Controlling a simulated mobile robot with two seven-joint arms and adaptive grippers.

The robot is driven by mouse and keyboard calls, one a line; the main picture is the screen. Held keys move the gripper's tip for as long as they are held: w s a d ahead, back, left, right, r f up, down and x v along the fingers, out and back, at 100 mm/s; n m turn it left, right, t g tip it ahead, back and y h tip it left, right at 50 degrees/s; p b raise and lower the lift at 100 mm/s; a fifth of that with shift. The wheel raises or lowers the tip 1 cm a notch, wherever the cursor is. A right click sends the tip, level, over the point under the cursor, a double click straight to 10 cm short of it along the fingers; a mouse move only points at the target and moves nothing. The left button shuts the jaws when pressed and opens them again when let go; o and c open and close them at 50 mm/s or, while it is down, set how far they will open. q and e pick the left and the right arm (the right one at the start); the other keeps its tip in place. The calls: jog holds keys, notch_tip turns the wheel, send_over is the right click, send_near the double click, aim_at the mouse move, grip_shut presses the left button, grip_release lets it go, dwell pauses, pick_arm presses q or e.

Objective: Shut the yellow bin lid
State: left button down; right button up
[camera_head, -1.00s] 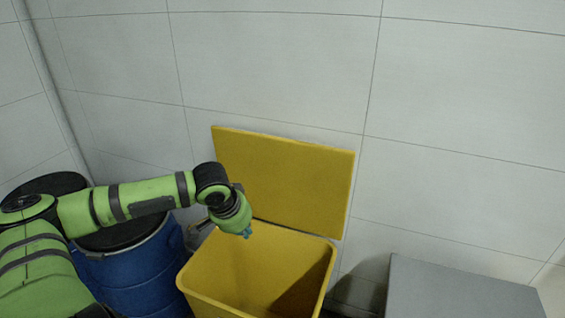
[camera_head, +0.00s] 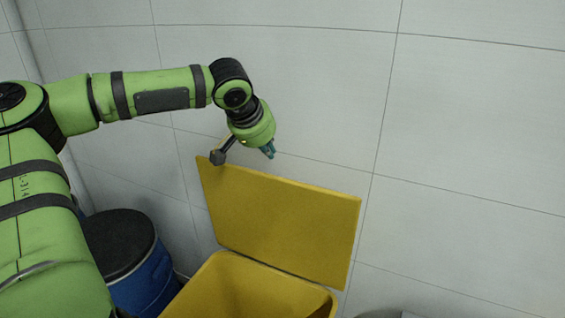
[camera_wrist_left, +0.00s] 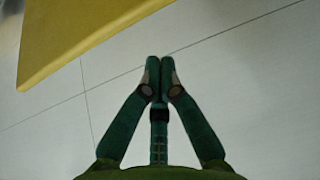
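The yellow bin (camera_head: 245,285) stands open at the bottom of the head view, with only its upper part in frame. Its flat yellow lid (camera_head: 285,225) is raised, standing up at the back of the bin near the wall. My left gripper (camera_head: 268,152) is above the lid's top edge, a little left of its middle. In the left wrist view the fingertips (camera_wrist_left: 160,62) are together with nothing between them. The lid's edge (camera_wrist_left: 75,35) shows at the upper left there, apart from the fingers. My right gripper is not in these views.
A blue barrel with a black top (camera_head: 118,245) stands left of the bin, below my left arm. A pale tiled wall (camera_head: 460,130) is close behind the lid. The space right of the bin looks mostly clear, with a grey edge at the bottom.

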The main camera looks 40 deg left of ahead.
pick_arm(q)
jog(key=x, duration=0.9)
jog(key=shift+b, duration=0.35)
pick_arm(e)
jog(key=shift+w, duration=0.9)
pick_arm(q)
jog(key=shift+s, duration=0.2)
